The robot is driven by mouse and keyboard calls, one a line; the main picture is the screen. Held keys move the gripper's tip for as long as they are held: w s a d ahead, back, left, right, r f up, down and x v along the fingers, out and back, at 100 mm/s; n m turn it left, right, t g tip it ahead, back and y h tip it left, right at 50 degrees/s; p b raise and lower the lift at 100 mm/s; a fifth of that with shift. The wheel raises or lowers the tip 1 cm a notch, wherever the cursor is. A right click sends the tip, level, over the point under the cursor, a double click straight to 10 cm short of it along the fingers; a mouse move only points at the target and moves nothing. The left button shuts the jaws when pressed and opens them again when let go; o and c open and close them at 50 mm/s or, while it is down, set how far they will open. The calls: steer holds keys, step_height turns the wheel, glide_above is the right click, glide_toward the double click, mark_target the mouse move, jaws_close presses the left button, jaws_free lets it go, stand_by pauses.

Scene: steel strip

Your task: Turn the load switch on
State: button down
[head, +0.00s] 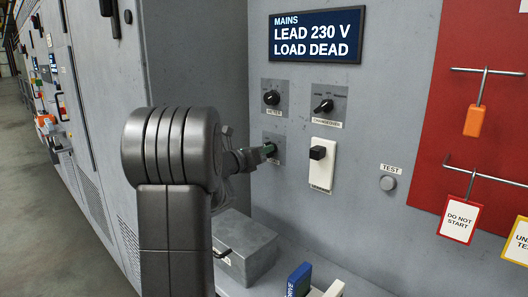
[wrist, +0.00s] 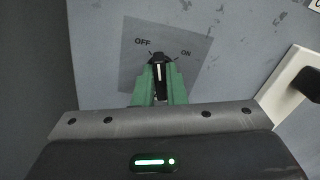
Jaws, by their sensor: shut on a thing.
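A rotary switch knob on a grey plate (wrist: 196,75) marked OFF at left and ON at right shows in the wrist view. The knob (wrist: 158,62) is black with a white pointer line, which points up the picture between the two marks. My gripper (wrist: 159,85) has its green fingers shut on this knob, one on each side. In the head view my gripper (head: 267,150) reaches the lower left switch on the grey panel and hides most of it and its label. The mains display (head: 317,36) reads LEAD 230 V, LOAD DEAD.
The METER knob (head: 271,98) is above, with the CHANGEOVER knob (head: 323,106) to its right. A white plate (head: 320,177) with a black lever stands close to the right of my gripper. Further right are a TEST button (head: 388,183) and a red board (head: 470,115) with hanging tags.

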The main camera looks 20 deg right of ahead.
steer(key=shift+f+b, duration=0.15)
steer(key=shift+b, duration=0.15)
steer(key=m+b, duration=0.4)
steer(key=b, duration=0.1)
steer(key=m+b, duration=0.4)
steer(key=b, duration=0.2)
steer(key=m+b, duration=0.4)
steer(key=b, duration=0.1)
steer(key=shift+s+b, duration=0.25)
steer(key=shift+b, duration=0.15)
steer(key=shift+d+m, duration=0.1)
steer(key=shift+m, duration=0.3)
steer(key=c, duration=1.5)
jaws_free()
